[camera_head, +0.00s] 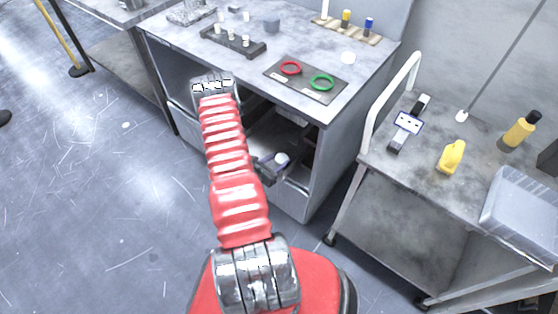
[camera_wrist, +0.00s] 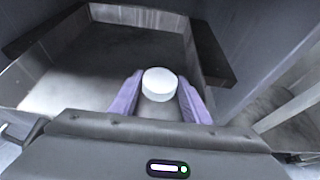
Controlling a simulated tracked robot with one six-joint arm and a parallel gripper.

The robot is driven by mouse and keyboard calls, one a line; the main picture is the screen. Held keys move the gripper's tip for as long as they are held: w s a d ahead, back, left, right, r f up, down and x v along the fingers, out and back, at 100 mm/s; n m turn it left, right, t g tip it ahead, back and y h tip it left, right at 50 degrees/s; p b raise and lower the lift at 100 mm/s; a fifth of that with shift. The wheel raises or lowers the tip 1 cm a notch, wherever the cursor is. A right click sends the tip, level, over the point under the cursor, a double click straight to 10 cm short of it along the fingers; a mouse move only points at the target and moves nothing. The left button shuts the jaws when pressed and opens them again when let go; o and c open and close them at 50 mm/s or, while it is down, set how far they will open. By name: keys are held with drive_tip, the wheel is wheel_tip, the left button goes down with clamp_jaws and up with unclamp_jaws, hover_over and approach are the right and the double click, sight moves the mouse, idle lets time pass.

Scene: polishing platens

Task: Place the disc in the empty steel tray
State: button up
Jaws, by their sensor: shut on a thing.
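My gripper (camera_wrist: 158,95) is shut on a white disc (camera_wrist: 156,83), held between its two purple fingers. In the head view my gripper (camera_head: 274,168) shows beside the red arm, in front of the open lower part of the bench cabinet, with the disc (camera_head: 281,159) at its tip. In the wrist view a walled, open-topped grey space (camera_wrist: 125,50) with a pale floor lies beyond the fingers. I cannot tell whether it is the steel tray or part of the cabinet. The disc appears above its near side, and contact cannot be told.
The grey bench top (camera_head: 185,37) carries a dark mat with a red ring (camera_head: 290,68) and a green ring (camera_head: 322,82), plus a dark rack (camera_head: 233,40). A cart (camera_head: 395,165) on the right holds bottles and a clear bin (camera_head: 522,212).

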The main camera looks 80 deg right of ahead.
drive_tip(key=o, duration=1.1)
drive_tip(key=shift+f, duration=0.1)
drive_tip(key=shift+a, duration=0.1)
drive_tip(key=v, duration=1.2)
idle(0.3)
